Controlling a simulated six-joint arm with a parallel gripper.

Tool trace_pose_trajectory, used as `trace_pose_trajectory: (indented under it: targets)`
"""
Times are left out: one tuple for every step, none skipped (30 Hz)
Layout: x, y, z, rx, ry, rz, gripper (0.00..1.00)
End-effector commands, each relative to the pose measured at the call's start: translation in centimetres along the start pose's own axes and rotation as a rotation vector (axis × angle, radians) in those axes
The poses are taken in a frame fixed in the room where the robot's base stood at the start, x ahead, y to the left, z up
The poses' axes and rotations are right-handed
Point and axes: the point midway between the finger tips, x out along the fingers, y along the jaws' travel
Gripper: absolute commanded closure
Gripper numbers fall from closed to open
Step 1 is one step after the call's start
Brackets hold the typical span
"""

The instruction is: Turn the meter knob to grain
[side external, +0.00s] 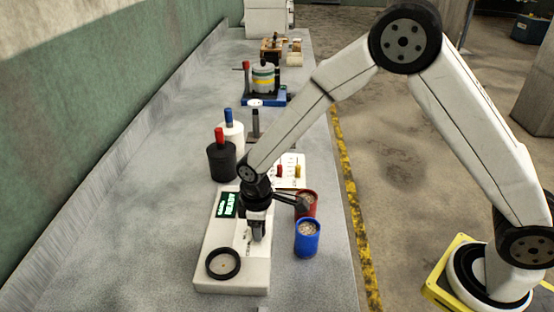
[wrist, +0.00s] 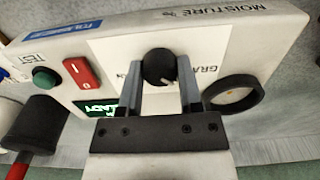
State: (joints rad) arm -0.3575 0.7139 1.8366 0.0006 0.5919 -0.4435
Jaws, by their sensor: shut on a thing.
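The white moisture meter (side external: 211,270) stands on the bench, and it also shows in the wrist view (wrist: 273,62). Its black round knob (wrist: 160,66) sits on a white dial plate, with a pale pointer mark toward its lower right. Part of the word "GRAIN" shows to the right of the knob. My gripper (side external: 258,233) is over the meter, pointing down. In the wrist view its two fingers (wrist: 160,85) are shut on the knob, one on each side. The side external view hides the knob behind my gripper.
The meter has a lit green display (side external: 228,204), a black-rimmed round cup (side external: 223,263), a red switch (wrist: 80,72) and a green button (wrist: 44,78). A red cup (side external: 308,200) and a blue cup (side external: 307,240) of grain stand close right. A black bottle (side external: 221,162) stands behind.

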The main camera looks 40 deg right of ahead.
Motion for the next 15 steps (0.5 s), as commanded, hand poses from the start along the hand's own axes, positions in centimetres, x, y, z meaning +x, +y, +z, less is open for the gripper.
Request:
trace_pose_trajectory:
  targets:
    - [-0.12,0.04,-0.10,-0.003,0.003,0.002,1.00]
    - [-0.12,0.04,-0.10,-0.003,0.003,0.002,1.00]
    - [-0.12,0.04,-0.10,-0.003,0.003,0.002,0.51]
    - [-0.12,0.04,-0.10,-0.003,0.003,0.002,0.42]
    - [-0.12,0.04,-0.11,-0.003,0.003,0.002,0.32]
    - [-0.11,0.03,-0.10,-0.003,0.003,0.002,0.20]
    - [-0.10,0.03,-0.09,-0.002,0.002,0.002,0.19]
    - [-0.09,0.03,-0.08,-0.002,0.002,0.002,0.19]
    - [-0.08,0.02,-0.07,-0.002,0.002,0.002,0.19]
    - [-0.07,0.02,-0.06,-0.002,0.002,0.001,0.19]
    - [-0.06,0.02,-0.06,-0.001,0.002,0.001,0.19]
    - [-0.05,0.01,-0.05,-0.001,0.001,0.001,0.19]
    - [-0.04,0.01,-0.05,-0.001,0.001,0.001,0.19]
    - [-0.04,0.01,-0.04,-0.001,0.001,0.001,0.19]
    - [-0.05,0.01,-0.04,-0.001,0.001,0.001,0.19]
